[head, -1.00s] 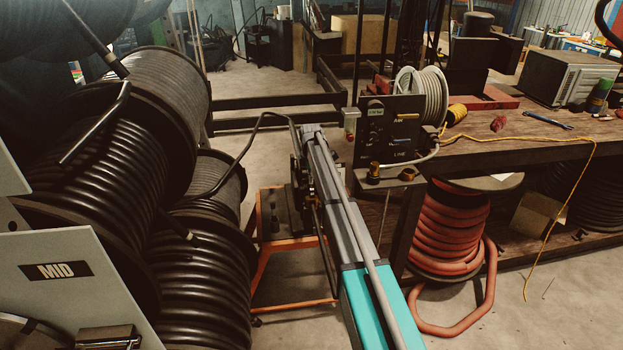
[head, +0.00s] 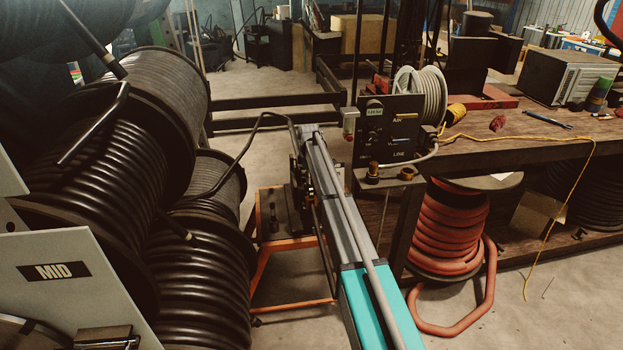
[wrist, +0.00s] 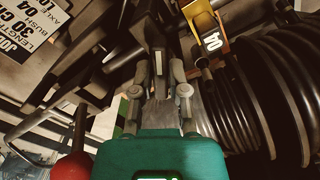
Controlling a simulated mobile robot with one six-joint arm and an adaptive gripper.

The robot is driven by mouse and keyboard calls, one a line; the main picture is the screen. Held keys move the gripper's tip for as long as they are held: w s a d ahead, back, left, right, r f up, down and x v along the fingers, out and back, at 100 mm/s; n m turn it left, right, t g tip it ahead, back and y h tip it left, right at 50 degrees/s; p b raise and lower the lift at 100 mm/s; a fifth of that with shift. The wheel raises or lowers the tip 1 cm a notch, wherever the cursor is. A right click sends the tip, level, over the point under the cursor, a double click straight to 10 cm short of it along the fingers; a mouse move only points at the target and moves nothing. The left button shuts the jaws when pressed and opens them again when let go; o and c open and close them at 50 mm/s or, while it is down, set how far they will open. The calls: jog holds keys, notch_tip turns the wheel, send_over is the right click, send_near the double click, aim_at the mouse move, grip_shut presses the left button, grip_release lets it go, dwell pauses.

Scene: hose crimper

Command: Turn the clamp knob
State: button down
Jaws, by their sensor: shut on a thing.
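My gripper (wrist: 160,68) points up the wrist view, its teal body at the bottom and its two grey fingers reaching forward. The fingers are closed on a small dark part between their tips, which I take to be the clamp knob. The fingers hide most of it, and I cannot tell its turn angle. In the head view my arm runs forward to a dark machine on an orange-framed cart (head: 262,262). There my arm hides the fingertips and the knob.
A red ball (wrist: 74,166) on a dark lever stands left of my gripper. Black hose coils (wrist: 290,85) and a yellow tag (wrist: 204,32) lie to the right. In the head view, hose reels (head: 110,160) crowd the left and a workbench (head: 520,150) stands right.

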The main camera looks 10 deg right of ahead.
jog(key=m, duration=0.6)
jog(key=shift+w+a+m, duration=0.15)
jog(key=shift+a+m, duration=0.05)
jog(key=shift+m, duration=0.1)
jog(key=m, duration=1.1)
jog(key=shift+d+m, duration=0.1)
jog(key=shift+m, duration=0.3)
jog(key=m, duration=0.5)
jog(key=shift+d+m, duration=0.1)
jog(key=shift+m, duration=0.2)
jog(key=c, duration=0.6)
grip_release()
jog(key=shift+c, duration=0.2)
